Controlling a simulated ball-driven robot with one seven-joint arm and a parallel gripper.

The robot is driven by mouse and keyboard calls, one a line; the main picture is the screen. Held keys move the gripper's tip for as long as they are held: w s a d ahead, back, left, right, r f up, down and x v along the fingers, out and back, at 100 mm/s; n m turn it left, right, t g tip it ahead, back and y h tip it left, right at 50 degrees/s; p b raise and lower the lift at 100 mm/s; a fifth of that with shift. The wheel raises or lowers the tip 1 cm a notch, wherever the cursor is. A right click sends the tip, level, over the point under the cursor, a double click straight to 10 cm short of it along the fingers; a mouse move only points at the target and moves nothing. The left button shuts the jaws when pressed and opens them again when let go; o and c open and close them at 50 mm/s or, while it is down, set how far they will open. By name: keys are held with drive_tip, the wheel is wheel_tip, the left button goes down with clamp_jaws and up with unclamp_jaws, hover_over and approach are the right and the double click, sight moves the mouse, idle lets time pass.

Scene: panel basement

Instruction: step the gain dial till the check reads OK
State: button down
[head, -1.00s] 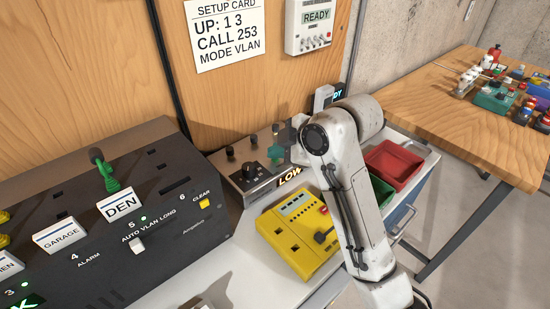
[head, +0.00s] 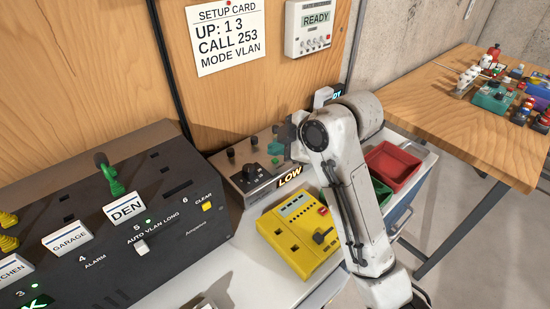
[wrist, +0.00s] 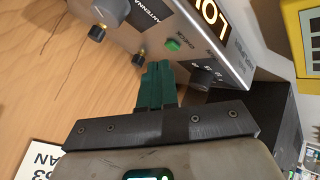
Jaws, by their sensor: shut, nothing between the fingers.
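The grey amplifier box (head: 262,186) stands against the wooden panel, with a row of knobs on its face. Its lit check display (head: 290,177) reads LOW; part of it also shows in the wrist view (wrist: 211,14). In the wrist view, a green button (wrist: 173,44) sits beside the CHECK label. My gripper (head: 275,147) has teal fingers, shut and empty, close to the box face. In the wrist view the fingers (wrist: 158,67) point between the green button and a small knob. Contact cannot be told.
A black console (head: 110,215) with labelled plugs stands at left. A yellow unit (head: 295,245) with a lever lies in front of the box. Red (head: 397,165) and green bins are at right, partly behind my arm. A setup card (head: 227,38) hangs above.

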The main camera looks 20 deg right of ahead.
sight(278, 164)
drive_tip(key=shift+r, duration=0.1)
wheel_tip(278, 164, up, 5)
drive_tip(key=p, duration=0.4)
drive_tip(key=shift+p, duration=0.3)
idle(0.6)
